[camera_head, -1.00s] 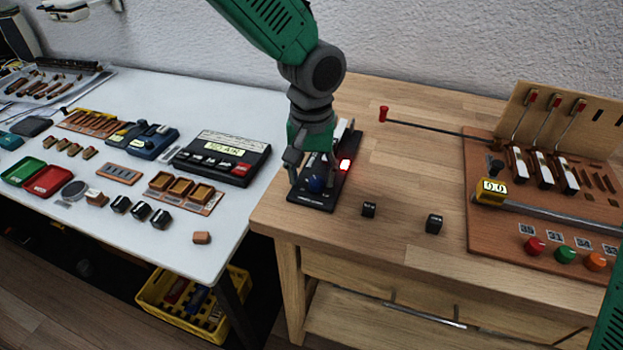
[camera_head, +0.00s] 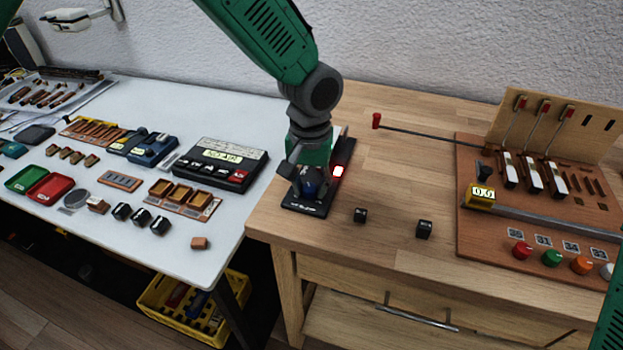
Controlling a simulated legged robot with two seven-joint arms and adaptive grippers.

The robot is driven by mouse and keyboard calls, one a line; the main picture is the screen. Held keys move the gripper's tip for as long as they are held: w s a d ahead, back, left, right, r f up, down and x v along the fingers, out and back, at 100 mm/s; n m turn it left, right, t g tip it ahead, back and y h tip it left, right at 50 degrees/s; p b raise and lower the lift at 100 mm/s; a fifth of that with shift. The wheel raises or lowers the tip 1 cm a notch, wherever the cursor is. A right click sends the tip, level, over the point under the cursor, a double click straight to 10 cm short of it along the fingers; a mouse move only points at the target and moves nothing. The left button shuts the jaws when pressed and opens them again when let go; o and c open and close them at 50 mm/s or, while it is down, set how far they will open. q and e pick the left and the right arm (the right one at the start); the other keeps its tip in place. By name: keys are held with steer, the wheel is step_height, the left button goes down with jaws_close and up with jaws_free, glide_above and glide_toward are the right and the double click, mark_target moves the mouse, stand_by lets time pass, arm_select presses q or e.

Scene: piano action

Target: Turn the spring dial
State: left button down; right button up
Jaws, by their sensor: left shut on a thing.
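The dial (camera_head: 312,186) is a dark blue round knob on a narrow black base (camera_head: 306,208) near the wooden bench's left edge. A lit red light (camera_head: 338,171) glows on the base just right of the knob. My left gripper (camera_head: 307,179) points down over the base and is shut on the dial, its fingers on either side. The gripper hides part of the knob and most of the base's middle. My right gripper is out of view; only a green piece of my arm shows at the right edge.
Two small black cubes (camera_head: 424,229) lie on the bench right of the base. A brown board (camera_head: 470,240) with levers, a yellow counter (camera_head: 481,195) and coloured buttons stands further right. A thin red-tipped rod (camera_head: 420,130) reaches left from it. The white table (camera_head: 160,250) holds trays and small parts.

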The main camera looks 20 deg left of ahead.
mark_target(311, 186)
arm_select(q)
steer(key=shift+w+m+p, duration=0.1)
steer(key=shift+m+p, duration=0.5)
steer(key=shift+m, duration=0.2)
steer(key=c, duration=1.3)
jaws_free()
steer(key=shift+o, duration=0.2)
step_height(311, 186, up, 12)
steer(key=shift+f, duration=0.1)
